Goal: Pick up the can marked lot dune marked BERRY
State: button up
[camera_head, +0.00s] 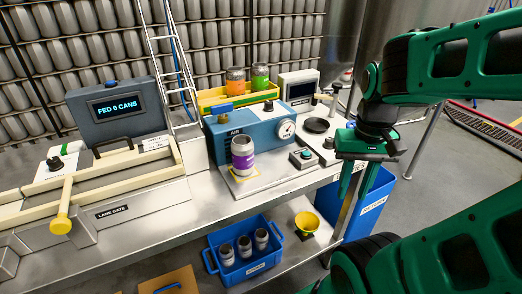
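A silver can with a purple label (243,158) stands upright on a small yellow pad in front of the blue machine. An orange can (235,80) and a green can (260,77) stand in a yellow tray (215,97) behind the machine. Several words on the labels are too small to read, so I cannot tell which can is marked dune or BERRY. My gripper (355,182) hangs fingers-down to the right of the purple can, near the bench's right end. Its two green fingers are apart with nothing visible between them.
The blue machine (222,145) with a gauge stands behind the purple can. A blue bin (375,205) stands at the bench end. A lane gate with a yellow handle (62,215) is left.

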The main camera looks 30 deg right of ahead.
aim_at(243, 145)
jog(key=u, duration=0.1)
jog(key=k, duration=0.95)
jog(key=z, duration=0.35)
